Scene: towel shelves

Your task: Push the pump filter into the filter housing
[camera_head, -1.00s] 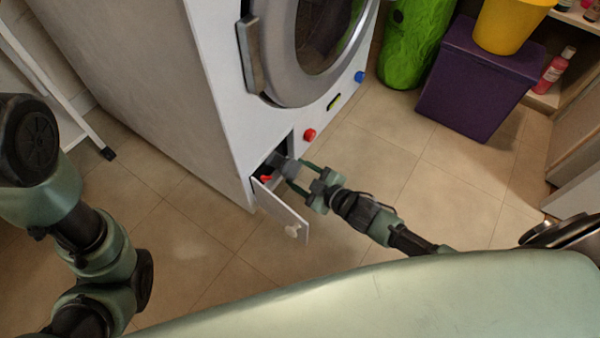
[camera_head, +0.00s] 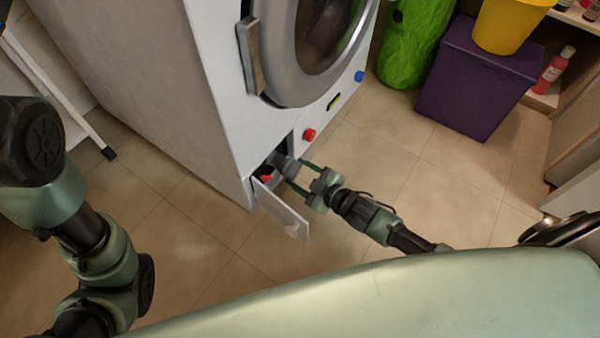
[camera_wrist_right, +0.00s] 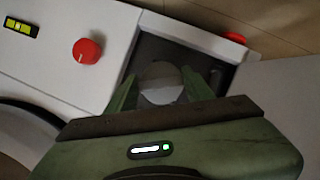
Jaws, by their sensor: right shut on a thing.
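The pump filter is a grey rounded piece (camera_wrist_right: 162,84) between the green fingers of my right gripper (camera_head: 292,175). The gripper is shut on it; in the wrist view the fingertips (camera_wrist_right: 160,92) lie on both sides of it. The filter's grey end (camera_head: 277,161) is at the mouth of the filter housing, a dark opening (camera_wrist_right: 185,58) low in the washing machine's front corner. How deep the filter sits in the housing cannot be told. My left arm shows at the left edge of the head view, but its gripper is out of view.
The white hatch door (camera_head: 284,212) with a pale knob hangs open below the opening. A small red piece (camera_head: 266,178) is beside the filter. A red knob (camera_head: 309,135) is on the machine's front. A purple bin (camera_head: 475,80) stands at the right. The floor around is clear.

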